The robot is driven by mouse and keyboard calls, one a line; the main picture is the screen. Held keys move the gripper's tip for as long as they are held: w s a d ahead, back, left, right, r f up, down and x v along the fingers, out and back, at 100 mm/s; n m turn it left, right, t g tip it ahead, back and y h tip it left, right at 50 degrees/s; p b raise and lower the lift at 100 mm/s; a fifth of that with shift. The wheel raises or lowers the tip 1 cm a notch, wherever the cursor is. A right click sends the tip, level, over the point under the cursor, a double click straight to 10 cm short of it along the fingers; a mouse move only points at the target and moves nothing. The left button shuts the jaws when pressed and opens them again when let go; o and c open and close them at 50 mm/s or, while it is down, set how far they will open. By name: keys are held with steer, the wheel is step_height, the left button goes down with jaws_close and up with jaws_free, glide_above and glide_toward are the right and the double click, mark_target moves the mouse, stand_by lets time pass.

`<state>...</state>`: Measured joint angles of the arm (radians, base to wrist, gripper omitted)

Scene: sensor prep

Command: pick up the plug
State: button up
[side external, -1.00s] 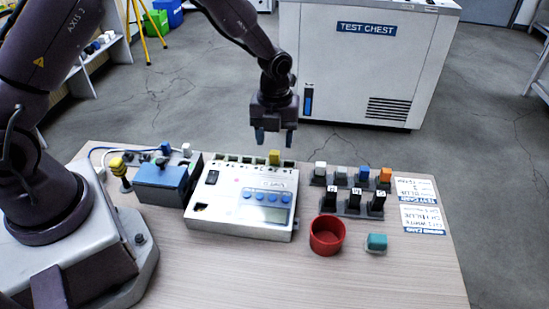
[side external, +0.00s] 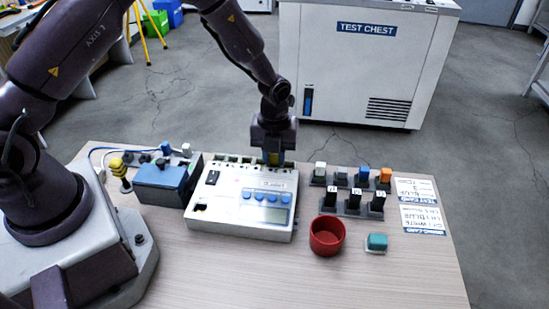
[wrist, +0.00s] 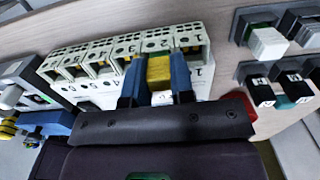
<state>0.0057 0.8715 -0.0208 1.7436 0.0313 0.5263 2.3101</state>
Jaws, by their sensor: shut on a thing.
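The yellow plug (wrist: 159,72) stands in the row of numbered sockets along the back edge of the white instrument box (side external: 225,207). My gripper (wrist: 157,68) is shut on the plug, with one blue finger on each side of it. In the side view my gripper (side external: 273,158) points straight down at the sockets and its fingers hide most of the plug. The plug's lower end is hidden, so I cannot tell how deep it sits.
A blue-topped box (side external: 165,180) with cables stands left of the instrument. The front table is clear.

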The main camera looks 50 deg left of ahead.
steer(key=shift+r, duration=0.55)
steer(key=r, duration=0.2)
steer(key=shift+s+r, duration=0.25)
steer(key=shift+r, duration=0.15)
steer(key=s+r, duration=0.9)
steer(key=s, duration=0.4)
steer(key=shift+w+a+f, duration=0.8)
steer(key=shift+w+f, duration=0.65)
steer(key=shift+f, duration=0.25)
steer(key=shift+w+a+f, duration=0.75)
steer(key=shift+w+f, duration=0.75)
steer(key=shift+f, duration=0.25)
steer(key=shift+w+a+f, duration=0.8)
steer(key=shift+w+f, duration=0.65)
steer(key=shift+f, duration=0.25)
steer(key=shift+f, duration=1.3)
